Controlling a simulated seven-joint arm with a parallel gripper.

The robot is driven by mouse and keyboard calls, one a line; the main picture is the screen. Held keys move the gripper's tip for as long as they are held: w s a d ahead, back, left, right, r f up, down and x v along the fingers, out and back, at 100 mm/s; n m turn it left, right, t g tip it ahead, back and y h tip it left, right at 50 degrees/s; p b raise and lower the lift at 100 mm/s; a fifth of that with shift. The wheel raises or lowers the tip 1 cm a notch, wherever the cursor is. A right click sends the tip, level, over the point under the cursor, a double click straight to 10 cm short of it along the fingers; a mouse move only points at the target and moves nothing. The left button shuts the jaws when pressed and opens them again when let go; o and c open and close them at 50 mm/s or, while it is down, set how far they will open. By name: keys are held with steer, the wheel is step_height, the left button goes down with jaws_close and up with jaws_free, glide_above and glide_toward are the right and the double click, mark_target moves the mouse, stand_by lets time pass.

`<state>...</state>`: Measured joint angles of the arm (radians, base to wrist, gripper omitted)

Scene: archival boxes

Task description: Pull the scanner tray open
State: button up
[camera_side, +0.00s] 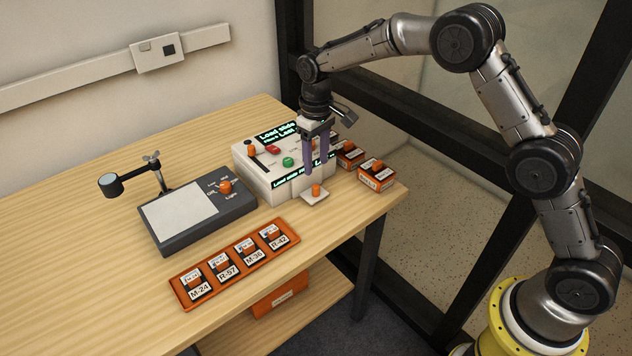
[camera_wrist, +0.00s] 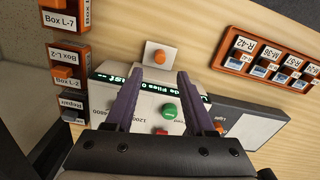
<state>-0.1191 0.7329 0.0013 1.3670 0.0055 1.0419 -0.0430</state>
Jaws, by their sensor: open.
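The white scanner (camera_side: 262,180) stands near the table's front right edge, with green-lit text strips, a green button and a red button. Its small pale tray (camera_side: 306,198) with an orange knob (camera_side: 316,189) sticks out low from its front face. In the wrist view the tray (camera_wrist: 149,49) and knob (camera_wrist: 159,57) lie just beyond the fingertips. My gripper (camera_side: 317,167) points down in front of the scanner, above the knob. It also shows in the wrist view (camera_wrist: 159,76), its two purple fingers apart with nothing between them. The fingers hide part of the scanner's front.
An orange slide rack (camera_side: 236,264) with several labelled slides lies in front. A dark light pad (camera_side: 165,245) with a magnifier on an arm (camera_side: 110,185) stands left. Orange-and-black boxes (camera_side: 376,182) line the scanner's right side. The table's left is clear.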

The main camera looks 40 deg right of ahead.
mark_target(316, 186)
step_height(316, 186, down, 8)
steer(key=shift+r, duration=0.25)
jaws_close()
stand_by(0.3)
steer(key=shift+r, duration=0.1)
stand_by(1.1)
